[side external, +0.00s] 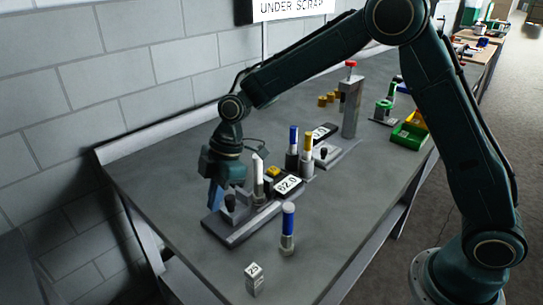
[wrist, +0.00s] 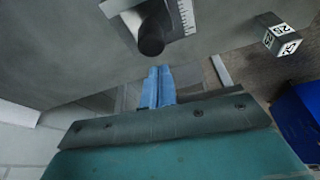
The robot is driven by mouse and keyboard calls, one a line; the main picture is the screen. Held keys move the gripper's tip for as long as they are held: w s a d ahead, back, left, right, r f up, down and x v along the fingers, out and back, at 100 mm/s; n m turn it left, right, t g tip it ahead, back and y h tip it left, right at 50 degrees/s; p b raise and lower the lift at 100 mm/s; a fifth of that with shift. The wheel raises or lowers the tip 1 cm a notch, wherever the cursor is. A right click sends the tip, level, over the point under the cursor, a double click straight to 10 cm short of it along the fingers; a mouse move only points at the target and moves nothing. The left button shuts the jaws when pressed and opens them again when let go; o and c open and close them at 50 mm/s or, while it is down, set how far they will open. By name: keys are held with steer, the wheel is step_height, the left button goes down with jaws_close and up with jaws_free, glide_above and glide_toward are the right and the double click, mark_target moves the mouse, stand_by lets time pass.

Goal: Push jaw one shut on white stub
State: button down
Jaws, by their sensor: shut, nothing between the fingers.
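The white stub (side external: 258,172) stands upright on a dark crimper base (side external: 232,228) near the left end of the bench. A short dark knob (side external: 230,202), which looks like the handle of jaw one, stands on the base left of the stub; the wrist view shows it from above (wrist: 151,33). I cannot tell the gap between jaw and stub. My gripper (side external: 214,196) is shut and empty, its blue fingers pointing down just left of the knob. In the wrist view the fingertips (wrist: 158,72) lie just below the knob, apparently apart from it.
A readout showing 02.0 (side external: 288,185) sits right of the stub. A second row with blue (side external: 293,140) and yellow (side external: 308,145) stubs stands behind.

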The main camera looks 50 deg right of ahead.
mark_target(228, 196)
steer(key=shift+s+d, duration=0.1)
steer(key=shift+d, duration=0.75)
steer(key=shift+d, duration=0.1)
steer(key=shift+d, duration=1.8)
steer(key=shift+a, duration=0.2)
steer(key=shift+a, duration=0.5)
steer(key=a, duration=0.3)
steer(key=shift+w+r, duration=0.1)
steer(key=shift+w, duration=0.2)
steer(key=v, duration=1)
steer(key=shift+d, duration=0.2)
